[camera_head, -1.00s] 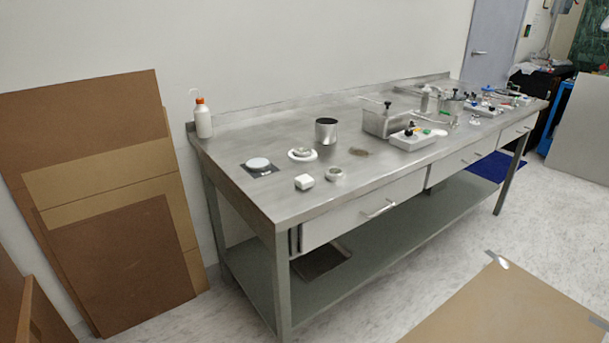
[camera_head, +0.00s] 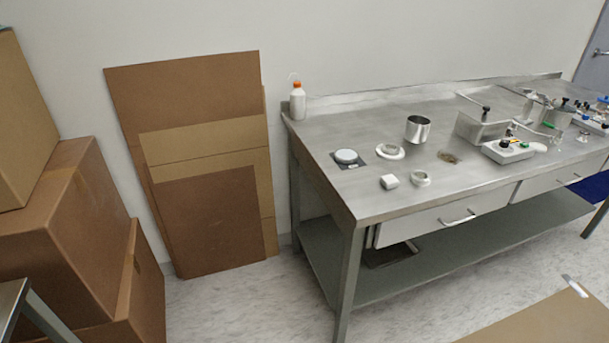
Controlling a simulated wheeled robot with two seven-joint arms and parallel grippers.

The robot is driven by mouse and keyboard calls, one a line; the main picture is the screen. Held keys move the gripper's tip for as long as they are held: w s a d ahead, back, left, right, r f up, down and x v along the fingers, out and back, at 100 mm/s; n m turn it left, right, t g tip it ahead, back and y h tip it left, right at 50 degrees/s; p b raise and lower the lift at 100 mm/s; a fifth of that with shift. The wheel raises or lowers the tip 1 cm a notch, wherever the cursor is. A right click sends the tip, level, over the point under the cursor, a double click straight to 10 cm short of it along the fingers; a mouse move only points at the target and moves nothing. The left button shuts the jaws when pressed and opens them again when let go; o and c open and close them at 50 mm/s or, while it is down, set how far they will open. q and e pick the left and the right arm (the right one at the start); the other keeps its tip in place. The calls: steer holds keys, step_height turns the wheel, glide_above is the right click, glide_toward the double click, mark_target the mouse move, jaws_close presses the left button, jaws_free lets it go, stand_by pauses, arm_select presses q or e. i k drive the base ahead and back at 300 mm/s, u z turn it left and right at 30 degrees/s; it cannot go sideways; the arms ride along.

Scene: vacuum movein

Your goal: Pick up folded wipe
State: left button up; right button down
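A small white block-like item (camera_head: 389,182), which looks like the folded wipe, lies near the front left edge of the steel table (camera_head: 375,207). A small pale ring-shaped piece (camera_head: 420,178) lies just to its right, apart from it. Neither of my grippers is in view.
A round white disc on a dark plate (camera_head: 346,157), a white ring (camera_head: 390,151), a metal cup (camera_head: 417,129) and an orange-capped bottle (camera_head: 297,101) stand on the table. Cardboard boxes (camera_head: 65,225) are at left, flat boards (camera_head: 210,220) lean on the wall. Floor before the table is partly clear.

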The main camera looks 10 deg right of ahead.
mark_target(390, 181)
steer(key=u, duration=0.65)
steer(key=i, duration=1.3)
steer(key=z, duration=3.15)
